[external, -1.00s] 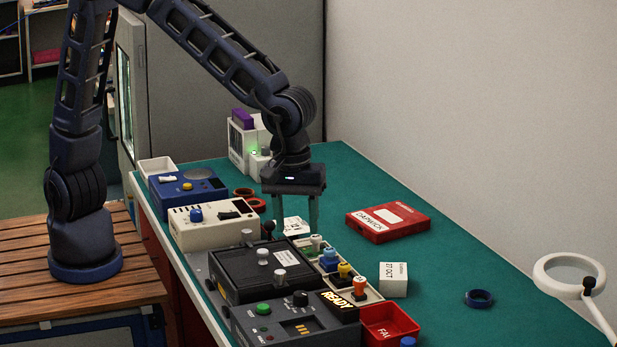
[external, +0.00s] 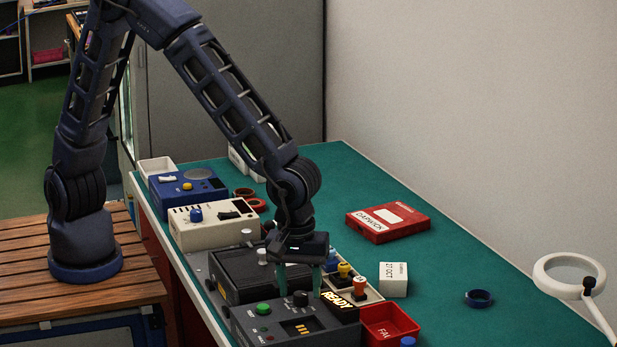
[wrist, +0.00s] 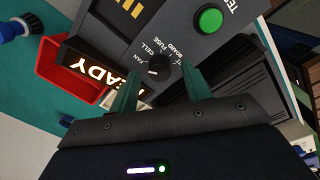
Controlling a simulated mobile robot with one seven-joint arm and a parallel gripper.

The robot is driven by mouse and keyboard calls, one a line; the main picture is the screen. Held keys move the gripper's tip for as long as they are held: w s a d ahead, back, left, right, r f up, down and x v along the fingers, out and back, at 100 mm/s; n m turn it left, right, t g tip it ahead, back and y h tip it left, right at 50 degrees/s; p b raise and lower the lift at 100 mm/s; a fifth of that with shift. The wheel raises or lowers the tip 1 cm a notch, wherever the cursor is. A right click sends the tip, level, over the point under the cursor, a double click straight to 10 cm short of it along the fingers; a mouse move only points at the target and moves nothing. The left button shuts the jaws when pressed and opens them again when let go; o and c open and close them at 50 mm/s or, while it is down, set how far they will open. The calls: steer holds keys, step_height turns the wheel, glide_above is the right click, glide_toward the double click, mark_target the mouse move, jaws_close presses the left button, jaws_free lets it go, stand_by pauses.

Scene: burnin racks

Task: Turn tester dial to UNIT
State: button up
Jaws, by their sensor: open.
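The tester (external: 285,325) is a dark grey box with a green button, a row of gold contacts and a lit READY sign. Its black dial (external: 299,298) has a ring of labels; in the wrist view the dial (wrist: 159,67) shows FAN, CELL, FUSE and BOARD, with another label partly hidden by a finger. A small white mark shows on the dial, but I cannot tell exactly which label it points to. My gripper (external: 299,282) is open and empty, pointing down over the dial. In the wrist view its green fingertips (wrist: 158,70) lie on either side of the dial.
The READY sign (external: 339,307) and a red bin (external: 390,328) stand close on the right. A black box (external: 240,277) lies just behind the tester. Stamps (external: 360,287) and a white block (external: 393,280) stand nearby.

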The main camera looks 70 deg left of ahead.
steer(key=shift+f, duration=0.55)
steer(key=c, duration=1)
